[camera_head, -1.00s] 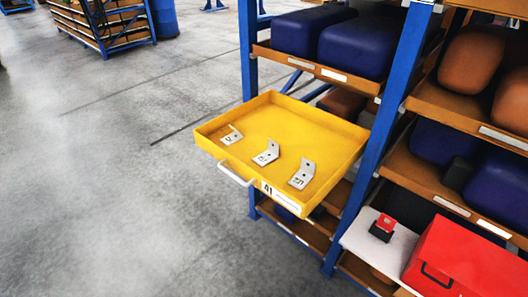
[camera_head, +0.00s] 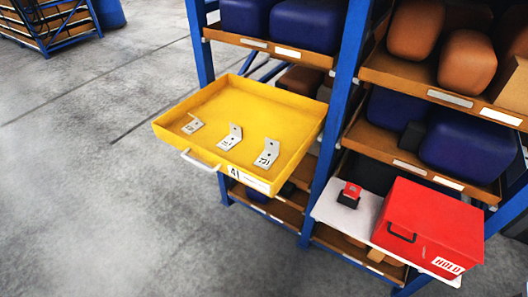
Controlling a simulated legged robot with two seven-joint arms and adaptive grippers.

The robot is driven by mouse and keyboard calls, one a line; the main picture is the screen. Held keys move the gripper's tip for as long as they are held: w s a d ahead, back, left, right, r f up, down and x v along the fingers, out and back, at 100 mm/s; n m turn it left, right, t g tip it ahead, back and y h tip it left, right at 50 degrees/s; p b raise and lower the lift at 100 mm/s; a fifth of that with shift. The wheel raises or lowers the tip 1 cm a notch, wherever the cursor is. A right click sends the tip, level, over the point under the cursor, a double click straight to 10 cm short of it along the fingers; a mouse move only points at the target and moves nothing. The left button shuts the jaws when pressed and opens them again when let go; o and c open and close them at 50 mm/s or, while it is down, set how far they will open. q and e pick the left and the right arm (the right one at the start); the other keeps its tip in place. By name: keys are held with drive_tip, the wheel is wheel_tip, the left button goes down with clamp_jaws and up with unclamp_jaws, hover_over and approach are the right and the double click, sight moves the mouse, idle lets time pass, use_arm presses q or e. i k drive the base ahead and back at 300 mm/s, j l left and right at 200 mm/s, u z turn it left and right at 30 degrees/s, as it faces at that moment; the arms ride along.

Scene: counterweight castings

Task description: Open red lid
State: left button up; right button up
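A red box with a red lid (camera_head: 435,212) sits at the lower right on a white board (camera_head: 345,214). The lid looks closed. A black handle (camera_head: 402,232) is on its left-front face, and a white label reading HOLD (camera_head: 448,266) is near its lower front corner. Neither of my grippers is in view.
A yellow drawer (camera_head: 283,178) marked 41 juts out from the blue rack, with metal brackets (camera_head: 231,137) inside. A small red and black block (camera_head: 349,194) stands on the board left of the box. Shelves hold blue and orange castings (camera_head: 467,61). Grey floor at left is clear.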

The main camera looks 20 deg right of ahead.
sight(453, 224)
drive_tip(key=l+z, duration=0.15)
drive_tip(key=z, duration=2.05)
drive_tip(key=l, duration=0.5)
